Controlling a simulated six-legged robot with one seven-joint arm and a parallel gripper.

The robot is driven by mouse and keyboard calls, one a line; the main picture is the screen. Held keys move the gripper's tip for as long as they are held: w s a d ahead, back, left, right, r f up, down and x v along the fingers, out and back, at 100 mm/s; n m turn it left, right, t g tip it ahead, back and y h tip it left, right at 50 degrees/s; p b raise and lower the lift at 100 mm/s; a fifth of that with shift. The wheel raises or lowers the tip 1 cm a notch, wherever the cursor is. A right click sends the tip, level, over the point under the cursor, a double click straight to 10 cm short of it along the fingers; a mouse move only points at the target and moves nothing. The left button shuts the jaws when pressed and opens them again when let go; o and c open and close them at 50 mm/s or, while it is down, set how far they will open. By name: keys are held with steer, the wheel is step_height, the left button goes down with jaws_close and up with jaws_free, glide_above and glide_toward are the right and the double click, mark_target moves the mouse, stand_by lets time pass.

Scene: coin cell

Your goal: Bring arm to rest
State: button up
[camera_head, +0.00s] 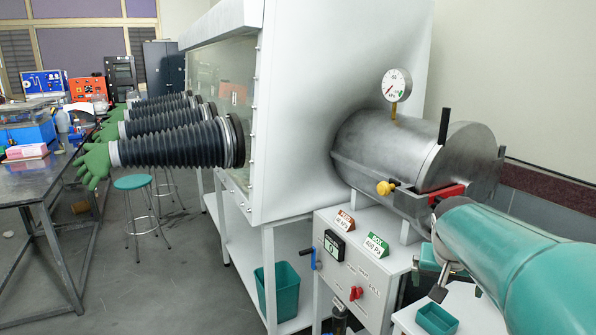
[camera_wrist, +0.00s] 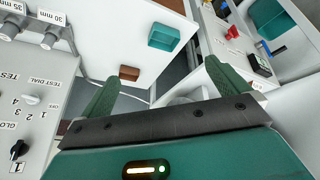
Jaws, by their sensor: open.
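My gripper (camera_wrist: 164,90) shows in the wrist view with its two green ribbed fingers set wide apart. It is open, and nothing is held between the fingers. Below the fingers are a dark bar and my teal wrist housing with a lit strip. In the head view my teal arm reaches in from the right edge, in front of the metal chamber (camera_head: 400,150). The gripper's fingers cannot be made out in that view.
A white worktop (camera_wrist: 118,30) carries a teal tray (camera_wrist: 164,37) and a brown tray (camera_wrist: 129,73). A dial panel (camera_wrist: 35,100) stands close at left. The control panel (camera_head: 350,265) is under the chamber. A glovebox (camera_head: 300,110) and bench (camera_head: 40,180) stand further left.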

steer(key=s+a+f+n+t+y, duration=0.1)
steer(key=s+a+n, duration=0.4)
steer(key=s+a, duration=1.1)
steer(key=shift+s+a+f+n+t+y, duration=0.3)
steer(key=shift+s+a+f+t+y, duration=0.15)
steer(key=shift+a+y, duration=0.6)
steer(key=shift+d, duration=0.15)
